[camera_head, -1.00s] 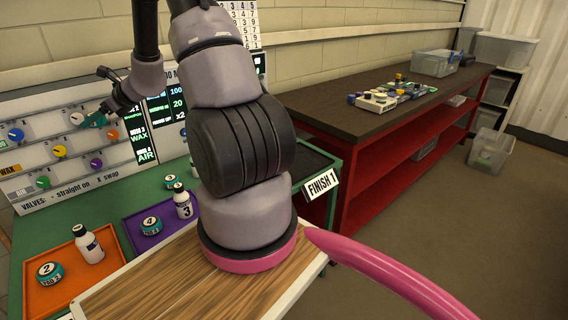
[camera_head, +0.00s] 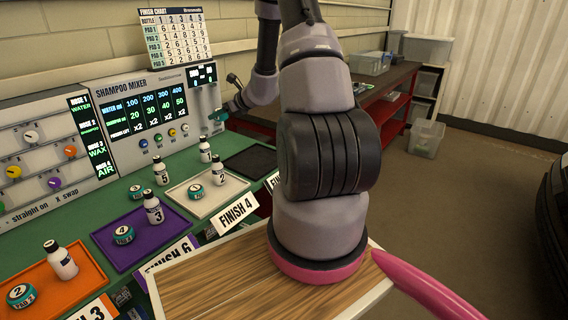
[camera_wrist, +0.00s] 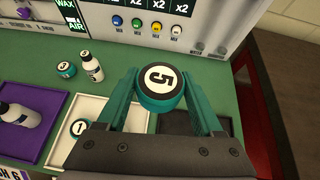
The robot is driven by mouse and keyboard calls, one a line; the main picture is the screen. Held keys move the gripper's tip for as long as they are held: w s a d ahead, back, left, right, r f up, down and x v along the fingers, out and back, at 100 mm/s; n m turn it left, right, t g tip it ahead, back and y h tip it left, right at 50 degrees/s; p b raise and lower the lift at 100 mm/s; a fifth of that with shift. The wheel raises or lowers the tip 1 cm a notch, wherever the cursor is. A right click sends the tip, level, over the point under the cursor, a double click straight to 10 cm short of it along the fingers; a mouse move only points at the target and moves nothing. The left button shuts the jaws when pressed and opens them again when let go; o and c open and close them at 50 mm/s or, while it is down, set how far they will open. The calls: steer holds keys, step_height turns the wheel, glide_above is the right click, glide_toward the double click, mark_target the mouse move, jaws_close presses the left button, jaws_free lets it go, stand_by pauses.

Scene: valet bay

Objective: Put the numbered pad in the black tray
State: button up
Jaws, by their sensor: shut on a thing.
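My gripper (camera_wrist: 160,92) is shut on a round teal pad (camera_wrist: 161,80) with a black 5 on its white top. In the head view my gripper (camera_head: 219,114) is small, and the number cannot be read there. The black tray (camera_head: 250,160) lies flat at the right end of the green bench, right of the white tray, and looks empty. In the wrist view the black tray (camera_wrist: 176,123) lies below and behind the held pad, partly hidden by my fingers. The pad is held above the bench, apart from the tray.
The white tray (camera_head: 189,208) holds a pad and a bottle. The purple tray (camera_head: 112,241) and orange tray (camera_head: 88,291) also hold a pad and a bottle each. The shampoo mixer panel (camera_head: 148,127) stands behind. A loose pad (camera_head: 136,191) and bottles stand between.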

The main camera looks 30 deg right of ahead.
steer(key=d+f+n+y, duration=0.1)
steer(key=d+f, duration=0.8)
steer(key=f, duration=0.2)
glide_above(248, 165)
steer(key=shift+g, duration=0.3)
step_height(248, 165, down, 6)
steer(key=shift+r, duration=0.1)
steer(key=shift+f, duration=2.65)
steer(key=shift+f, duration=0.15)
steer(key=o, duration=1.3)
